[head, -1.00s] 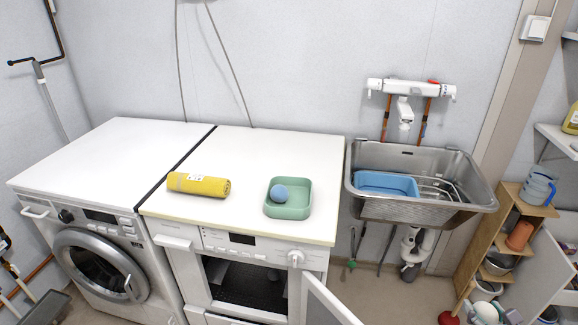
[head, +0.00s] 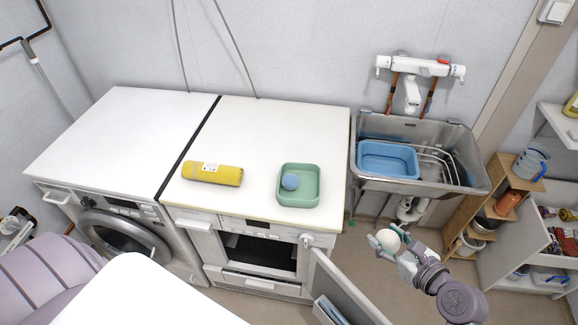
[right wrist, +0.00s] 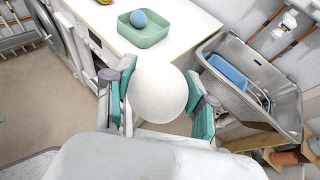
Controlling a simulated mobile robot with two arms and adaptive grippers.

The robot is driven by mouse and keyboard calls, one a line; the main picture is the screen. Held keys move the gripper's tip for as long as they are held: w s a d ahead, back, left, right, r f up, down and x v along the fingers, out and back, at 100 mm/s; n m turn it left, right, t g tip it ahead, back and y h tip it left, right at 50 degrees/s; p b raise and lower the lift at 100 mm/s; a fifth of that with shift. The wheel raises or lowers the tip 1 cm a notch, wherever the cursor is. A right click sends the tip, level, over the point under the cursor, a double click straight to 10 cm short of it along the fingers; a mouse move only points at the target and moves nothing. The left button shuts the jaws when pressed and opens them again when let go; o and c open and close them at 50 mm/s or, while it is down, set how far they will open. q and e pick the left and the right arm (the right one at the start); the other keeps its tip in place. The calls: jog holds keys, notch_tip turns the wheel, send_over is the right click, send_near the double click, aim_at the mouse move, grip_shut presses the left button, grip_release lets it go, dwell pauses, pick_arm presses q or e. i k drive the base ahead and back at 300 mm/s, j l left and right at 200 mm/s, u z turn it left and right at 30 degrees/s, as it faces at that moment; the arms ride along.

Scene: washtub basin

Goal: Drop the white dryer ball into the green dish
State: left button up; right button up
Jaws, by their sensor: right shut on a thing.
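The green dish (head: 299,199) sits on the right-hand white worktop near its front right corner. My right gripper (head: 385,241) is shut on the white dryer ball (head: 389,238), held in the air right of and lower in the picture than the dish. My left gripper is not in view.
A yellow roll (head: 212,174) lies on the worktop left of the dish. A steel sink (head: 459,150) with a blue tub (head: 387,161) stands to the right. The dryer door (head: 340,290) hangs open below the worktop. A wooden shelf (head: 500,195) stands at the right.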

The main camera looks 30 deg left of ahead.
aim_at(308, 189)
jog(key=i+j, duration=0.15)
jog(key=j, duration=0.2)
jog(key=i+j, duration=0.15)
jog(key=j, duration=0.2)
jog(key=i+j, duration=0.15)
jog(key=j, duration=0.2)
jog(key=i+j, duration=0.2)
jog(key=j, duration=0.1)
